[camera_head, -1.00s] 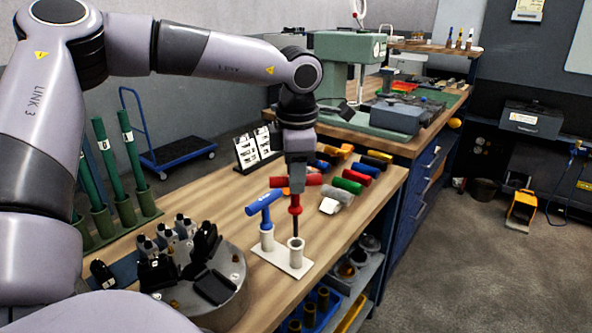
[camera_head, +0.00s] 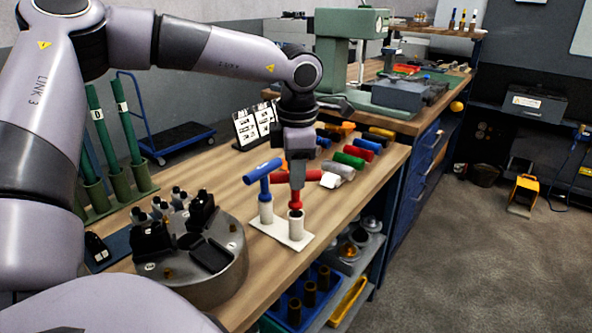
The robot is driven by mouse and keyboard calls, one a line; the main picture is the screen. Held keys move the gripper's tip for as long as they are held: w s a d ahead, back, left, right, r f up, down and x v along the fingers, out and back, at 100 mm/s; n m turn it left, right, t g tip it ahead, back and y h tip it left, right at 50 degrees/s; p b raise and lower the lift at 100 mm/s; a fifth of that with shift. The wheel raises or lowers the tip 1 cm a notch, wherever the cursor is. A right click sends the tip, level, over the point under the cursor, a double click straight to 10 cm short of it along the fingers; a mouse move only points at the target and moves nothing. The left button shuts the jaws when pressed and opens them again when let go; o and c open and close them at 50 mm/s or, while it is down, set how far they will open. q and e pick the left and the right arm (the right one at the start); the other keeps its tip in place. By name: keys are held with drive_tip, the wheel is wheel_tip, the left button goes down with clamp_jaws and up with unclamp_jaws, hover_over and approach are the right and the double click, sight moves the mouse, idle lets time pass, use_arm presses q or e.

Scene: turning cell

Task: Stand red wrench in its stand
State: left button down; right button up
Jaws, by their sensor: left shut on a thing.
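The red wrench (camera_head: 313,175) has a T-handle, and my left gripper (camera_head: 297,180) is shut on it from above, hiding part of the handle. The wrench is upright, with its red collar right above the right cup of the white stand (camera_head: 285,236). Its dark shaft no longer shows and appears to be inside that cup; I cannot tell whether the collar touches the rim. A blue wrench (camera_head: 263,172) with a T-handle stands in the left cup. My right gripper is not in view.
A round turret (camera_head: 215,275) with black tool holders stands front left. Several coloured handles (camera_head: 348,160) lie behind the gripper, with a white card holder (camera_head: 253,127) to their left. Green tubes (camera_head: 105,140) stand at far left. The bench's right edge is close to the stand.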

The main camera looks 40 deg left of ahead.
use_arm(q)
drive_tip(key=c, duration=0.9)
unclamp_jaws()
drive_tip(key=shift+f, duration=0.1)
drive_tip(key=shift+s+d+r, duration=0.15)
drive_tip(key=shift+r, duration=1.65)
drive_tip(key=shift+s+d+r, duration=0.1)
drive_tip(key=shift+d+r, duration=0.05)
drive_tip(key=shift+r, duration=1.65)
